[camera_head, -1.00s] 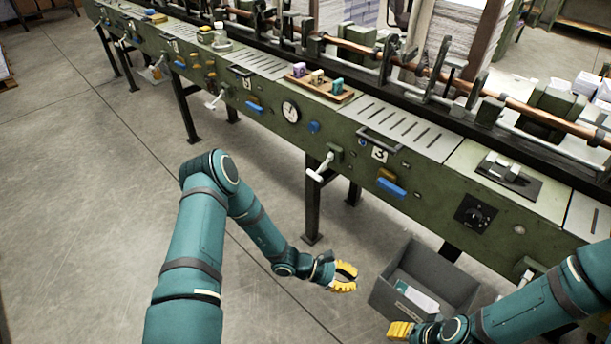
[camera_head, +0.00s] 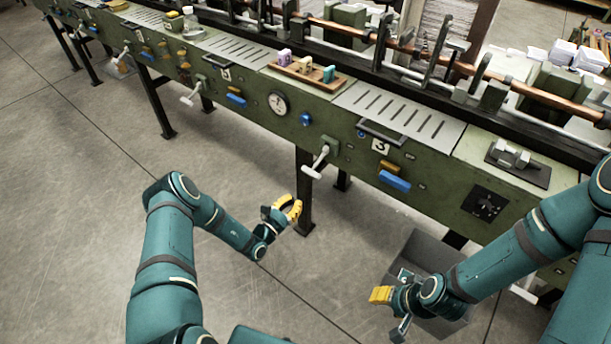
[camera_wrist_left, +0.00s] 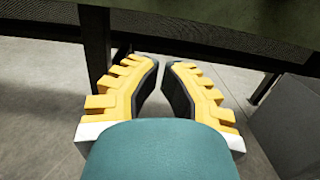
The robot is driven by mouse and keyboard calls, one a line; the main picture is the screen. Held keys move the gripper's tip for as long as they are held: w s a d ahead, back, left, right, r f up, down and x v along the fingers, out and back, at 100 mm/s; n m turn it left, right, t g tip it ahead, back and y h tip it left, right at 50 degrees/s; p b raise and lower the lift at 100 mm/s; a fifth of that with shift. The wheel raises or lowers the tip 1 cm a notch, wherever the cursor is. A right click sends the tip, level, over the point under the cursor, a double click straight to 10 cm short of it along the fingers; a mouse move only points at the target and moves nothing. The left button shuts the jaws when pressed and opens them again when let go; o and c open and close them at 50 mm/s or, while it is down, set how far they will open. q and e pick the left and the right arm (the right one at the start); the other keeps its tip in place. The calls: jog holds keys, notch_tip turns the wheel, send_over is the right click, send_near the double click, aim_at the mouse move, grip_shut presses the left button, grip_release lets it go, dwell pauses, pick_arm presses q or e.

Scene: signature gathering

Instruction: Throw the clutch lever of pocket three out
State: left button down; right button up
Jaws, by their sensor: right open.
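The number 3 plate (camera_head: 381,146) is on the front of the green machine. To its left, a lever with a white T-shaped handle (camera_head: 314,170) sticks out and down from the machine front. My left gripper (camera_head: 293,209), with yellow fingers, is below and left of this lever, apart from it. In the left wrist view its fingertips (camera_wrist_left: 162,64) have a gap between them with nothing in it. The lever does not show clearly there. My right gripper (camera_head: 384,296) is open, low at the right, in front of the grey bin.
A grey bin (camera_head: 432,262) stands on the floor under the machine at the right. A black machine leg (camera_head: 304,185) stands just behind my left gripper. A blue block (camera_head: 394,181) protrudes below the number 3 plate. Another white-handled lever (camera_head: 190,97) is further left. Open floor lies left.

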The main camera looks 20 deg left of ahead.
aim_at(320, 159)
pick_arm(q)
jog(key=shift+d, duration=0.1)
jog(key=f+b+x, duration=0.1)
jog(key=b+x, duration=0.2)
jog(key=x, duration=0.7)
jog(key=shift+s+a+r+p, duration=0.1)
jog(key=shift+s+r, duration=0.15)
jog(key=shift+r, duration=0.55)
jog(key=shift+s+a+r+p, duration=0.15)
jog(key=shift+s+r, duration=0.15)
jog(key=shift+r, duration=0.45)
jog(key=shift+s+a+r+p, duration=0.1)
jog(key=shift+s+r, duration=0.15)
jog(key=shift+r, duration=0.55)
jog(key=shift+a, duration=0.1)
